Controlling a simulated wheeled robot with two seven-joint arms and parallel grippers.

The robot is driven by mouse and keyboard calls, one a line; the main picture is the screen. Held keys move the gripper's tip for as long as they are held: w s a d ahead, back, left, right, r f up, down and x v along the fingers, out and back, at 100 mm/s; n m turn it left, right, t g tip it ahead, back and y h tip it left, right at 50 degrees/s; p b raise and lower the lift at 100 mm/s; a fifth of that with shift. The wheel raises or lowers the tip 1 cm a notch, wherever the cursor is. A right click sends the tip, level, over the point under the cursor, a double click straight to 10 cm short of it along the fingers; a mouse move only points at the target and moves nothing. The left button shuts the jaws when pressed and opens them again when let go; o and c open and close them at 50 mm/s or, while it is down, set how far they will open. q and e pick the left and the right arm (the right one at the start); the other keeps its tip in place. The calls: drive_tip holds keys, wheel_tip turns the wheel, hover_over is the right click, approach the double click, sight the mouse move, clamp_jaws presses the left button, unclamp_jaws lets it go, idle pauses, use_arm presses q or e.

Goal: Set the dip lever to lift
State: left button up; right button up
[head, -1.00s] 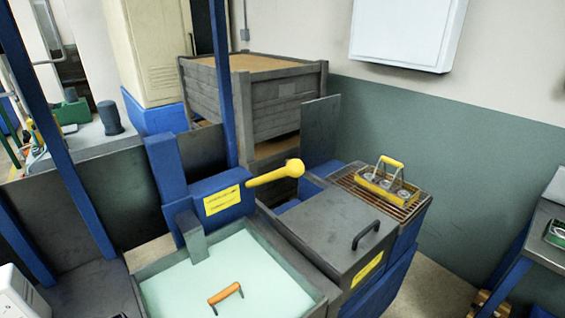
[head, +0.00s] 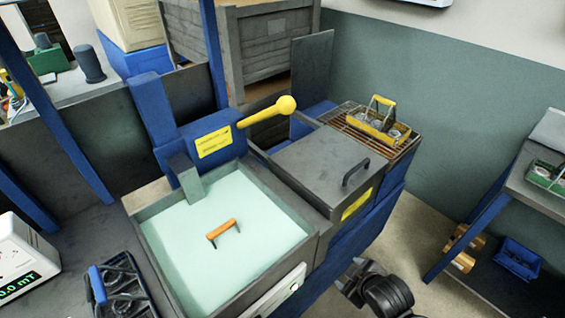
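The dip lever (head: 263,114) is a yellow bar with a round knob. It sticks out to the right and slightly up from a blue housing (head: 185,133) with a yellow label (head: 214,142), whose print is too small to read. Below the housing is a grey-rimmed tank of pale green liquid, with an orange handle (head: 222,229) showing in it. My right gripper (head: 352,277) shows at the bottom edge, dark and partly cut off, well below the lever and apart from it. Its finger opening is unclear. My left gripper is not in view.
Right of the tank is a grey lid (head: 322,160) with a black handle. Behind it, a yellow carrier (head: 381,124) stands on a rusty grate. A black rack (head: 124,287) with a blue handle and a white meter (head: 22,262) are at lower left. A side table (head: 520,190) is at right.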

drive_tip(key=w+a+r+n+t+y, duration=0.2)
drive_tip(key=w+a+r+n+t, duration=0.15)
drive_tip(key=w+r+n, duration=0.65)
drive_tip(key=n+y, duration=1.1)
drive_tip(key=n, duration=1.6)
approach(279, 103)
drive_tip(key=w, duration=0.2)
drive_tip(key=p+x, duration=0.1)
drive_tip(key=x, duration=0.2)
drive_tip(key=p+x, duration=0.2)
drive_tip(key=f+p+x, duration=0.1)
drive_tip(key=x, duration=0.2)
drive_tip(key=shift+w+a, duration=0.25)
drive_tip(key=shift+w, duration=0.05)
drive_tip(key=shift+w+a+f+p, duration=0.15)
drive_tip(key=shift+w+a+p, duration=0.3)
drive_tip(key=shift+w+a, duration=0.05)
drive_tip(key=shift+c, duration=0.2)
